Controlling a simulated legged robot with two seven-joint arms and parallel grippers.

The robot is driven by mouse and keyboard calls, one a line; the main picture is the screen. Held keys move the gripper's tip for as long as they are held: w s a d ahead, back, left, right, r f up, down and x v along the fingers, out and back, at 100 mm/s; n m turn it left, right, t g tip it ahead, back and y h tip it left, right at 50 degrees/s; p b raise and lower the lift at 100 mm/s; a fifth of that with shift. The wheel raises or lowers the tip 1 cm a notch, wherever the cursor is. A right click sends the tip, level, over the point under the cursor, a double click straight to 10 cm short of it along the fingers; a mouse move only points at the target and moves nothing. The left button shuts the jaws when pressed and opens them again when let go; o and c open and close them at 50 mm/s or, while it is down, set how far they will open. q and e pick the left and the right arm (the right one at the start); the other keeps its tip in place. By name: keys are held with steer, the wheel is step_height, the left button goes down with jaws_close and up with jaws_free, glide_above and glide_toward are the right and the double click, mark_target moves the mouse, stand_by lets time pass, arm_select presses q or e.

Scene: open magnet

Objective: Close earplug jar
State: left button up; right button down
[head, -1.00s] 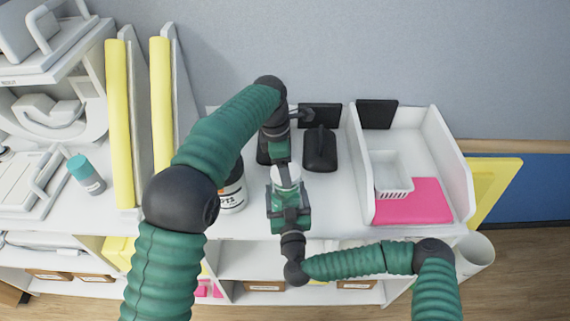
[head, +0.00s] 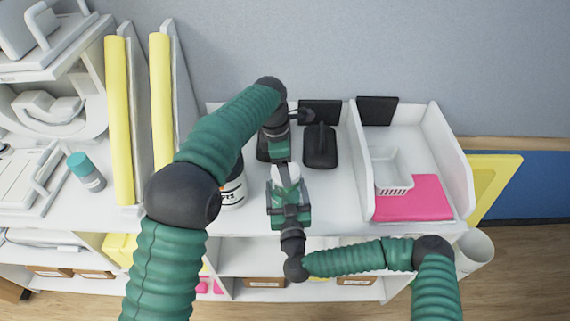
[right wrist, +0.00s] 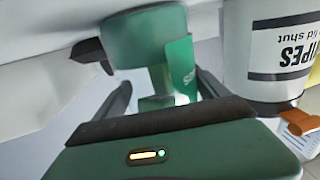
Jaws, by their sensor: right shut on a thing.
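The earplug jar (head: 287,172) shows in the head view as a whitish top on the white counter, with the rest mostly hidden by my grippers. My right gripper (head: 288,190) reaches it from the front and is shut on it. In the right wrist view, the right gripper's dark fingers (right wrist: 166,98) stand either side of the jar's green, lettered side (right wrist: 181,66). My left gripper (head: 282,157) comes down just behind and above the jar. Its fingertips are hidden or too small to read. I cannot tell whether the lid is seated.
A white wipes canister (head: 232,188) stands close left of the jar and also shows in the right wrist view (right wrist: 272,55). A black object (head: 320,147) is behind right. A white tray (head: 463,180) holds a basket (head: 393,180) and pink sheet (head: 415,200). The counter right of the jar is clear.

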arm_select(q)
steer(key=m, duration=0.5)
steer(key=shift+w+m+g, duration=0.15)
steer(key=shift+m+g, duration=0.25)
steer(key=m, duration=0.3)
steer(key=m+g+y, duration=0.1)
steer(key=m, duration=0.5)
steer(key=shift+w+d+f, duration=0.1)
steer(key=m, duration=0.4)
steer(key=shift+m+y, duration=0.3)
steer(key=shift+y, duration=0.1)
steer(key=shift+w, duration=0.1)
steer(key=o, duration=1.3)
steer(key=shift+c, duration=0.2)
steer(key=shift+c, duration=0.2)
